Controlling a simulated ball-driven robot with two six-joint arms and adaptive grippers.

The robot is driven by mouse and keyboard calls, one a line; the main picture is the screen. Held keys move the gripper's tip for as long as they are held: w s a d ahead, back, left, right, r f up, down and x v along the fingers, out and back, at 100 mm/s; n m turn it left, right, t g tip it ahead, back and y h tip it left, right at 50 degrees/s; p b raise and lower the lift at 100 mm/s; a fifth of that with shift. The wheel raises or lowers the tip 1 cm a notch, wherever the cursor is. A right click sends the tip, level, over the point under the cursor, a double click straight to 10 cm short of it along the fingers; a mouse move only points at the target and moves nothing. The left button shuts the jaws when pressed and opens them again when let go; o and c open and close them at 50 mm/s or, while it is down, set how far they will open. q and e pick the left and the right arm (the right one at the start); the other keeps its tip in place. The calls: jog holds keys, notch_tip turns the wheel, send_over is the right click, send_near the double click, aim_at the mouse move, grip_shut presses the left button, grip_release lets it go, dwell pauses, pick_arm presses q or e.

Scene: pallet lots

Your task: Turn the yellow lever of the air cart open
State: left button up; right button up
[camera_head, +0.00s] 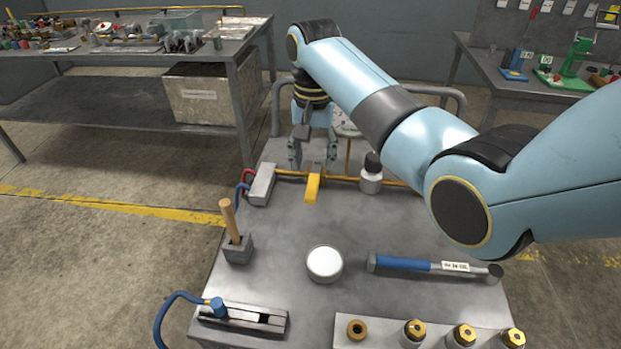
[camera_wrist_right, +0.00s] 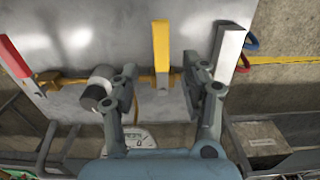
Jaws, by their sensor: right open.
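The air cart's yellow lever (camera_head: 312,188) sits on the brass pipe along the far edge of the grey cart top (camera_head: 280,285). It points toward the near side, across the pipe. My right gripper (camera_head: 313,153) is open with its fingers pointing down, just behind the lever. In the right wrist view the lever (camera_wrist_right: 161,48) shows between the two spread fingers of the right gripper (camera_wrist_right: 162,85), with a gap on each side. I cannot tell how far the fingertips are above it. My left gripper is not in view.
A white-grey block (camera_head: 261,184) and a dark-capped bottle-like part (camera_head: 371,175) flank the lever. A red handle (camera_wrist_right: 14,56) is on the same pipe. A wooden-handled tool (camera_head: 229,220), round white lid (camera_head: 324,263) and blue-handled tool (camera_head: 405,264) occupy the cart top.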

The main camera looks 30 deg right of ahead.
aim_at(312, 186)
notch_tip(312, 186, down, 4)
jog(key=shift+w+a+r, duration=0.1)
jog(key=shift+w, duration=0.05)
notch_tip(312, 186, down, 3)
jog(key=shift+f+b, duration=0.1)
jog(key=shift+b, duration=0.2)
jog(key=shift+f, duration=0.2)
jog(key=c, duration=0.4)
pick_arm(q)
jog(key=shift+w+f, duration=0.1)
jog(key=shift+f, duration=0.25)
pick_arm(e)
grip_shut()
